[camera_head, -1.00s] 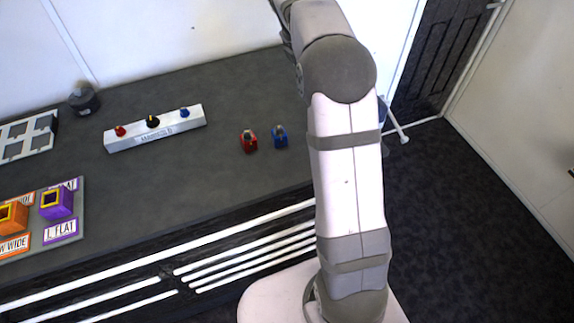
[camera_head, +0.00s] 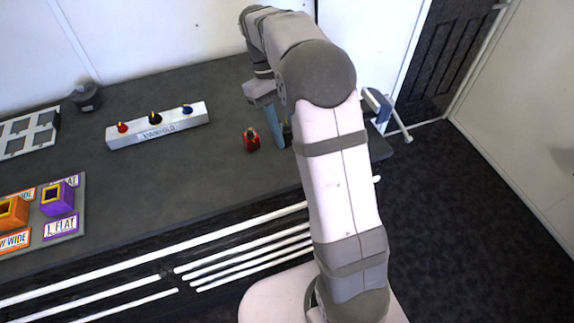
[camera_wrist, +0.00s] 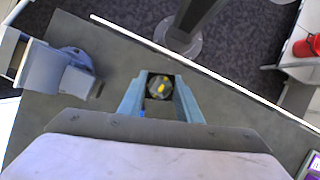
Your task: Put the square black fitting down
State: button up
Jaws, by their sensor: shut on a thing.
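My gripper (camera_head: 276,132) reaches down over the right part of the dark bench in the head view. In the wrist view my gripper (camera_wrist: 160,98) has its two blue-grey fingers shut on the square black fitting (camera_wrist: 160,87), which shows a yellow mark on top. In the head view the fingers and arm mostly hide the fitting; a dark bit (camera_head: 287,132) shows beside the finger. Whether the fitting touches the bench cannot be told. A red fitting (camera_head: 251,140) stands on the bench just left of the fingers.
A white manifold block (camera_head: 158,128) with red, black and blue knobs lies left on the bench. A blue-grey clamp-like fixture (camera_wrist: 52,70) is near the bench edge. A labelled board (camera_head: 78,222) with orange and purple blocks is at the lower left. The bench between them is clear.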

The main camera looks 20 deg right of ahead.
jog(key=m, duration=0.1)
jog(key=m+y, duration=0.1)
jog(key=m, duration=0.1)
jog(key=shift+s+r, duration=0.1)
jog(key=shift+s, duration=0.15)
jog(key=shift+f+p, duration=1.4)
jog(key=shift+f, duration=3.6)
jog(key=shift+f, duration=0.1)
jog(key=o, duration=1.2)
jog(key=b+v, duration=0.1)
jog(key=v, duration=0.5)
jog(key=b+v, duration=0.2)
jog(key=v, duration=0.4)
jog(key=shift+d, duration=0.15)
